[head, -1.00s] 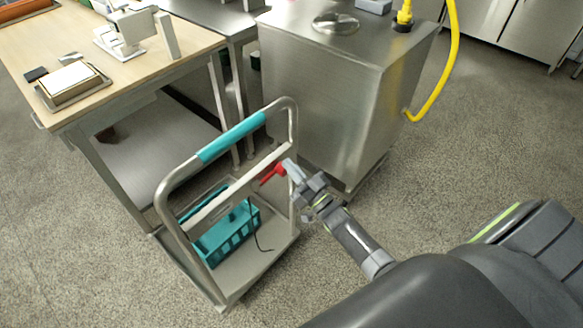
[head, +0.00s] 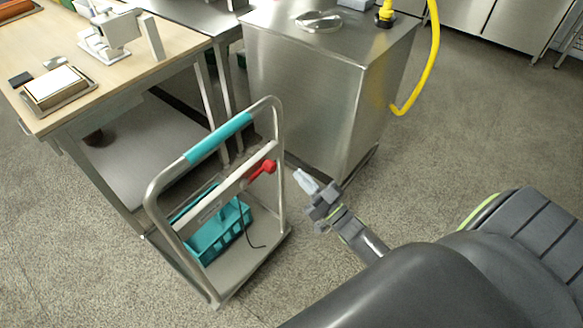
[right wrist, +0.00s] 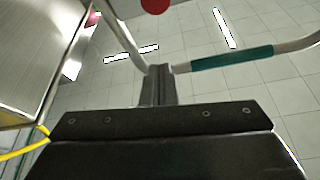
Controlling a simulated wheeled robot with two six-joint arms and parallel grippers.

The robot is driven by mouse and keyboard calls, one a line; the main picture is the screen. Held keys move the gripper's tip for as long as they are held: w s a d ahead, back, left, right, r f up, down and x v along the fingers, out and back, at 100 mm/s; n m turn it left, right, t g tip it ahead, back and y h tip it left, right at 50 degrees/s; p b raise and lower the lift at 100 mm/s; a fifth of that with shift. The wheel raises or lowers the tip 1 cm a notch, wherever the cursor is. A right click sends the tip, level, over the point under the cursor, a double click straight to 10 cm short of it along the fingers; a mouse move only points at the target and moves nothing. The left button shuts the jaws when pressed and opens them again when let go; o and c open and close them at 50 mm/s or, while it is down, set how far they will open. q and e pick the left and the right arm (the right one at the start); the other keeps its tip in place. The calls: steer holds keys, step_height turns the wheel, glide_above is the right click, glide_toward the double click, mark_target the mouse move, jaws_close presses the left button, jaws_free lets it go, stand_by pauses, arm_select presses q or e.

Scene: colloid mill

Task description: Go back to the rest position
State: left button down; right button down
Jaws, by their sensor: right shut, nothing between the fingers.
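My right gripper (head: 304,178) is shut and empty in the head view. It is just right of the platform cart (head: 283,170), apart from its upright frame. In the right wrist view the gripper (right wrist: 158,75) points up toward the ceiling, with its fingers together. A red-handled part (head: 262,170) sits on the cart's crossbar; a red round end (right wrist: 155,5) shows at the top of the wrist view. My left gripper is not in view.
A teal basket (head: 222,232) stands on the cart's deck. A steel cabinet (head: 310,100) with a yellow hose (head: 432,60) stands behind. A wooden-topped workbench (head: 120,75) is at the left. The floor right of the cabinet is clear.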

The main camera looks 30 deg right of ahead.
steer(key=shift+s+d+f, duration=0.15)
steer(key=shift+s, duration=0.3)
steer(key=s+d+f+m+g+h+p, duration=0.1)
steer(key=s+d+f+g+h+p, duration=0.15)
steer(key=s+f+g, duration=0.6)
steer(key=s+d+f+m+g+h+p, duration=0.1)
steer(key=s+f+h, duration=0.25)
steer(key=f, duration=0.95)
steer(key=s+a+f+g+p, duration=0.1)
steer(key=s+f+g, duration=0.2)
steer(key=s, duration=0.6)
steer(key=s+a+f+g, duration=0.1)
steer(key=s+f+g, duration=0.3)
steer(key=s, duration=0.5)
steer(key=s+a+f+n+g+p, duration=0.1)
steer(key=s+a+f+g, duration=0.1)
steer(key=s+f, duration=0.3)
steer(key=s+g, duration=0.1)
steer(key=s, duration=0.3)
steer(key=shift+s+f+g+h+p, duration=0.3)
steer(key=shift+f+g+h+p, duration=0.05)
steer(key=shift+h, duration=0.05)
